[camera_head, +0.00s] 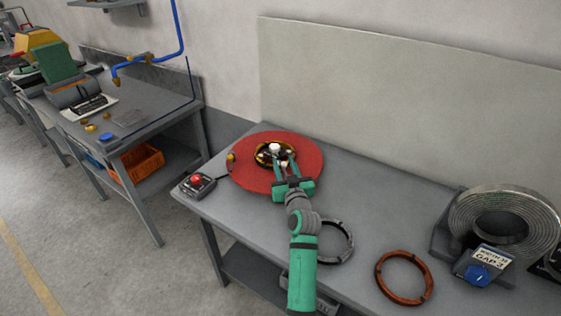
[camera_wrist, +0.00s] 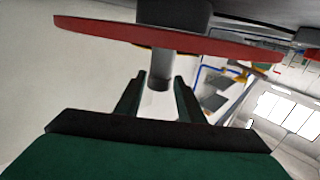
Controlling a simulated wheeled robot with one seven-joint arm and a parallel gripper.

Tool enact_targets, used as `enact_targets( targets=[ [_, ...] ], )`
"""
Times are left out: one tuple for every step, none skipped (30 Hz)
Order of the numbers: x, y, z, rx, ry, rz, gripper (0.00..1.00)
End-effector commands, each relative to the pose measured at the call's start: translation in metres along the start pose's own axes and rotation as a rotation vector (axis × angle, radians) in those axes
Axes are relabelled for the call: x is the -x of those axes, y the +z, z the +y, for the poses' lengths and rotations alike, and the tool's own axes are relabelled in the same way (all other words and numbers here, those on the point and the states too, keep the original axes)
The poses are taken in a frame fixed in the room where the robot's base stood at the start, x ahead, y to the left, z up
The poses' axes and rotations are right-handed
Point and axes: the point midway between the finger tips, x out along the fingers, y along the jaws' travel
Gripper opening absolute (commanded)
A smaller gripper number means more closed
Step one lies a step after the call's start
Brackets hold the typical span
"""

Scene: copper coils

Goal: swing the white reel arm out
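My gripper (camera_head: 283,157) reaches over the disc to the hub. I see gaps beside the post, so no grip shows.
A control box with a red button (camera_head: 197,181) sits left of the disc. A dark ring (camera_head: 350,246) and a copper ring (camera_head: 428,271) lie on the bench to the right, before a large metal coil (camera_head: 535,208). A pale panel (camera_head: 400,105) stands behind.

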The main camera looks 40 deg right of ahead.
Motion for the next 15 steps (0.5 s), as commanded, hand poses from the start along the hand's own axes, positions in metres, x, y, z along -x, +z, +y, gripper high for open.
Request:
enact_targets(
  targets=[
    [-0.0012,0.0002,0.0009,0.0,0.0,0.0,0.35],
    [-0.0017,0.0003,0.0012,0.0,0.0,-0.001,0.35],
    [-0.002,0.0004,0.0015,0.0,0.001,-0.001,0.35],
    [-0.0022,0.0004,0.0017,0.0,0.001,-0.001,0.35],
    [-0.0022,0.0005,0.0018,0.0,0.001,-0.001,0.35],
    [-0.0022,0.0005,0.002,0.0,0.001,-0.001,0.35],
    [-0.0022,0.0005,0.002,0.0,0.001,-0.001,0.35],
    [-0.0021,0.0005,0.0021,0.0,0.001,-0.001,0.35],
    [-0.0021,0.0005,0.0021,0.0,0.001,-0.001,0.35],
    [-0.0021,0.0005,0.0021,0.0,0.001,-0.001,0.35],
    [-0.002,0.0005,0.0022,0.0,0.001,-0.001,0.33],
    [-0.002,0.0005,0.0022,0.0,0.001,-0.001,0.23],
    [-0.002,0.0005,0.0023,0.0,0.001,-0.001,0.16],
    [-0.002,0.0005,0.0023,0.0,0.001,-0.001,0.09],
    [-0.002,0.0005,0.0023,0.0,0.001,-0.001,0.0]
  ],
)
